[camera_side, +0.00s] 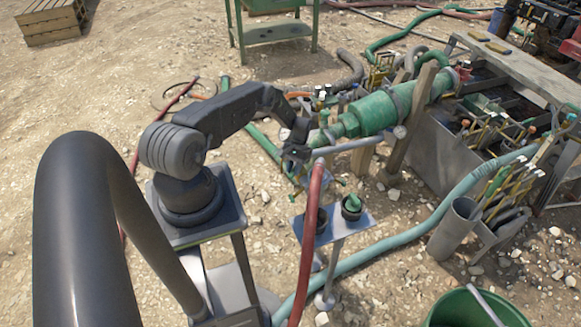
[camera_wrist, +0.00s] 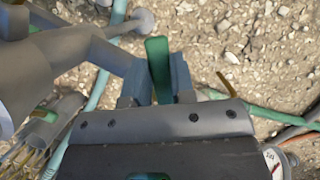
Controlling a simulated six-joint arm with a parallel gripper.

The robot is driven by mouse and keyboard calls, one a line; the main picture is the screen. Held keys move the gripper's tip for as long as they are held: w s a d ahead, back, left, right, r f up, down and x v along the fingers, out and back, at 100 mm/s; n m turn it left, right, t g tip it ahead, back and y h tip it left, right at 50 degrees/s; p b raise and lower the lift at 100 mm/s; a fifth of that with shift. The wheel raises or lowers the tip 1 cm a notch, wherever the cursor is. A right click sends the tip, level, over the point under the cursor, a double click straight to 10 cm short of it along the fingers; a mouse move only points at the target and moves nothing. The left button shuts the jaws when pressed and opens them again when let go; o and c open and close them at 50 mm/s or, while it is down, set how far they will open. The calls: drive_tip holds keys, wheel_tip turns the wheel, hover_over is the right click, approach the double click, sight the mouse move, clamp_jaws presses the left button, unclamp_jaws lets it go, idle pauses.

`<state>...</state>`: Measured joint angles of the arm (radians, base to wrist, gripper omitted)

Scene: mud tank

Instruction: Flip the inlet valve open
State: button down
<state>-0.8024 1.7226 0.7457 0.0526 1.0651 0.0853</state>
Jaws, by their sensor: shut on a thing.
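My gripper (camera_side: 297,155) is at the left end of the large green cylinder (camera_side: 372,112) in the side view. In the wrist view my gripper (camera_wrist: 157,85) has its two blue-grey fingers shut on a flat green lever (camera_wrist: 158,64), which looks like the inlet valve's handle. The lever stands up between the fingers and its tip shows beyond them. A grey pipe (camera_side: 362,143) runs beside the gripper, and it also shows at the left of the wrist view (camera_wrist: 105,55). The valve body is mostly hidden behind my gripper, so I cannot tell the valve's position.
A red hose (camera_side: 309,235) hangs just below the gripper. A small stand (camera_side: 337,232) with a green plug (camera_side: 352,203) is below it. A metal tank (camera_side: 440,150) with tools is at the right. A teal hose (camera_side: 400,238) crosses the stony ground, and a green bucket (camera_side: 450,308) is in front.

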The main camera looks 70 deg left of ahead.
drive_tip(key=shift+w+d+n+t+h, duration=0.3)
drive_tip(key=shift+w+n+t, duration=0.3)
drive_tip(key=shift+n, duration=0.85)
drive_tip(key=shift+w+d+n+t+h, duration=0.35)
drive_tip(key=shift+w+n, duration=0.4)
drive_tip(key=shift+n, duration=0.75)
drive_tip(key=shift+w+d+n+t+h, duration=0.15)
drive_tip(key=shift+w+d+n+t, duration=0.35)
drive_tip(key=shift+n, duration=0.95)
drive_tip(key=shift+w+a, duration=0.1)
drive_tip(key=shift+w, duration=0.1)
drive_tip(key=c, duration=1)
unclamp_jaws()
drive_tip(key=shift+o, duration=0.2)
drive_tip(key=v, duration=1.3)
drive_tip(key=shift+a+r, duration=0.15)
drive_tip(key=shift+r, duration=0.25)
drive_tip(key=shift+s, duration=0.15)
